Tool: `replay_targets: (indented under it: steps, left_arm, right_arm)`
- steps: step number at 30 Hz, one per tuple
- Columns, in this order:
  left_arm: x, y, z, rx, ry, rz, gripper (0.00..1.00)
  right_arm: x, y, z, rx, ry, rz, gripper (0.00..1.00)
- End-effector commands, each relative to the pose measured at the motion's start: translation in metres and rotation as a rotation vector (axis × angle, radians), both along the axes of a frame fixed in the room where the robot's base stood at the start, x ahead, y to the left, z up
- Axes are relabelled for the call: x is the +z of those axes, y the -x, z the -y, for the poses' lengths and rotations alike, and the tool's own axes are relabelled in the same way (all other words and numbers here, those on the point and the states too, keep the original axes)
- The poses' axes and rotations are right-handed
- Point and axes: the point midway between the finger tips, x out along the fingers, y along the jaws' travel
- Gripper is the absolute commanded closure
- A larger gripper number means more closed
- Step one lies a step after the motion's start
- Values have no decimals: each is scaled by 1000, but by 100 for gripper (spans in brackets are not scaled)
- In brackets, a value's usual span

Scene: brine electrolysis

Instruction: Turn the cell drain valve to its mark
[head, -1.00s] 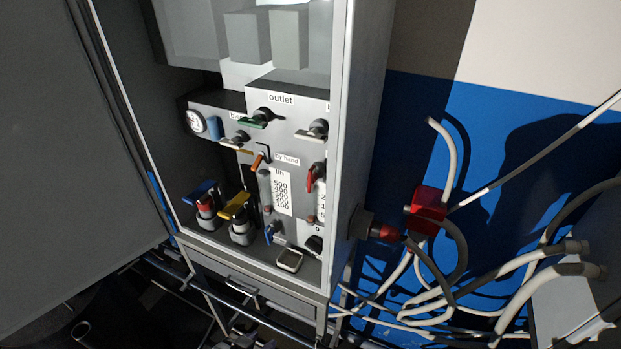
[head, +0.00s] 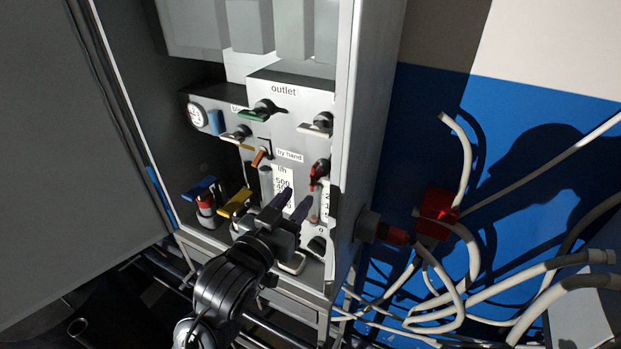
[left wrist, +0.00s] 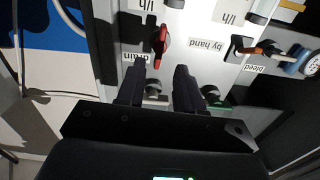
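The drain valve is the one with a red handle (head: 319,172), on the right part of the grey panel. In the left wrist view its red handle (left wrist: 160,42) runs almost up and down beside the label "drain" (left wrist: 135,57). I cannot make out its mark. My left gripper (head: 294,200) is open and empty, in front of the panel, below and left of the red handle in the head view. In the left wrist view the two fingertips (left wrist: 160,67) are spread to either side of the handle's near end; contact does not show. My right gripper is not in view.
The outlet valve's green handle (head: 256,114), a pale-handled valve (head: 316,125) and an orange handle (head: 259,156) are close by. Blue (head: 200,188) and yellow (head: 236,203) handles sit lower left. The cabinet's right post (head: 347,150) stands close beside the red handle; cables hang beyond it.

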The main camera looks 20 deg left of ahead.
Motion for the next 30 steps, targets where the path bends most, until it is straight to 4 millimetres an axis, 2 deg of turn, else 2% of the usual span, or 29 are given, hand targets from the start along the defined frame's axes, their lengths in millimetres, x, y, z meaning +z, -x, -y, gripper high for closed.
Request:
replay_targets:
  steps: [6, 13, 18, 26, 27, 30]
  left_arm:
    - [3, -36, 4, 0, 0, -1, 64]
    - [1, -62, 6, -1, 1, -1, 64]
    - [0, -69, 7, -1, 0, 0, 64]
    - [0, -70, 7, -1, 0, 0, 64]
    - [0, -70, 7, -1, 0, 0, 65]
    - [0, -70, 7, -1, 0, 0, 81]
  right_arm:
    - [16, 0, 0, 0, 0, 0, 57]
    - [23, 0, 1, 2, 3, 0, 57]
    - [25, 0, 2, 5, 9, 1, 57]
    - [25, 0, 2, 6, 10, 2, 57]
    - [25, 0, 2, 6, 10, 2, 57]
    - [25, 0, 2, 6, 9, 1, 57]
